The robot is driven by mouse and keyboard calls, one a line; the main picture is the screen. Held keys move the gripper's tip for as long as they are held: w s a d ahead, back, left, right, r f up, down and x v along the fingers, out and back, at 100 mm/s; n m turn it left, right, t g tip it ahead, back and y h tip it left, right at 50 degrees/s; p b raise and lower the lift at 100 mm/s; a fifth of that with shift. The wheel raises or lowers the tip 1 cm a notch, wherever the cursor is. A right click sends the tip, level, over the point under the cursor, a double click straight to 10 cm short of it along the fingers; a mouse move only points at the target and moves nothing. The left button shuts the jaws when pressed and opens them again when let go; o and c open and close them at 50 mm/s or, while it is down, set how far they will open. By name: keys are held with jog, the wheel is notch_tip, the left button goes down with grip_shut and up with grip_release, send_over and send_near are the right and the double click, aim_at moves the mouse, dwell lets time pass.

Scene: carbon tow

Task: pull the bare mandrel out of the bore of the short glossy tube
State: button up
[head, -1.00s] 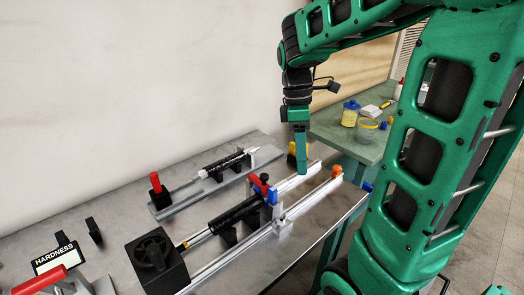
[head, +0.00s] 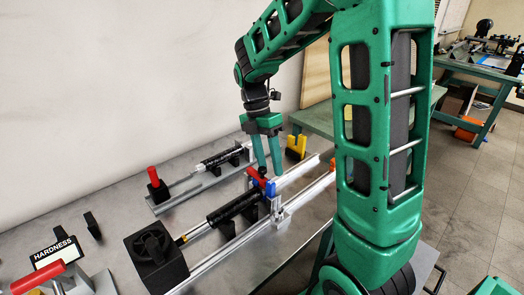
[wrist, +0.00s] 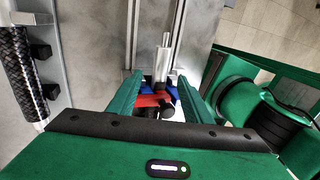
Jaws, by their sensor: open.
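A short glossy black tube (head: 233,207) lies on black supports along a silver rail in the head view. A bare metal rod (head: 198,236) shows between its left end and a black box. Red (head: 256,177) and blue (head: 270,189) clamp parts stand at the tube's right end. My gripper (head: 269,172) is open and empty, pointing down just above these parts. In the wrist view the red and blue parts (wrist: 150,100) show between my fingers, with a silver rod (wrist: 163,58) beyond them. The inside of the bore is hidden.
A black box (head: 156,262) stands at the rail's left end. Behind lies another fixture with a braided tube (head: 222,156) and a red handle (head: 152,174). A yellow-and-black object (head: 296,147) stands at the back.

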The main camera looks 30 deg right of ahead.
aim_at(273, 179)
jog(key=shift+x, duration=2.4)
jog(key=shift+c, duration=0.6)
jog(key=shift+r, duration=0.1)
jog(key=c, duration=1)
jog(key=o, duration=0.4)
jog(key=shift+c, duration=0.2)
jog(key=shift+d, duration=0.1)
jog(key=c, duration=0.3)
